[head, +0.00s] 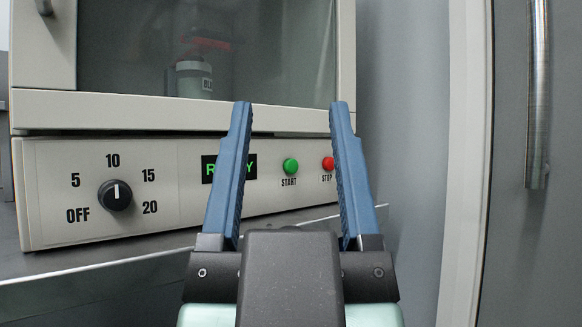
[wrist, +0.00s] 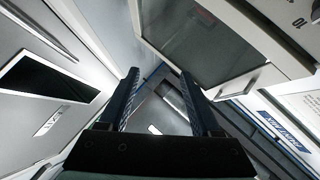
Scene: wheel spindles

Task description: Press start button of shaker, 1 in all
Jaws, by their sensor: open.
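The shaker's cream front panel (head: 60,232) fills the left and middle of the head view. The green START button (head: 290,166) shows between my gripper's fingers. The red STOP button (head: 328,163) is to its right, beside the right finger. A display (head: 208,169) with green letters is partly hidden by the left finger. My gripper (head: 290,105) is open and empty, its blue fingers spread in front of the panel. No contact with the button can be made out. My gripper (wrist: 160,72) also shows open in the wrist view, where I cannot make out the buttons.
A timer dial (head: 115,195) sits at the panel's left. A glass window (head: 270,60) above it shows a bottle (head: 193,80) inside. A shelf edge (head: 100,275) runs below. A grey door with a metal handle (head: 537,95) stands at the right.

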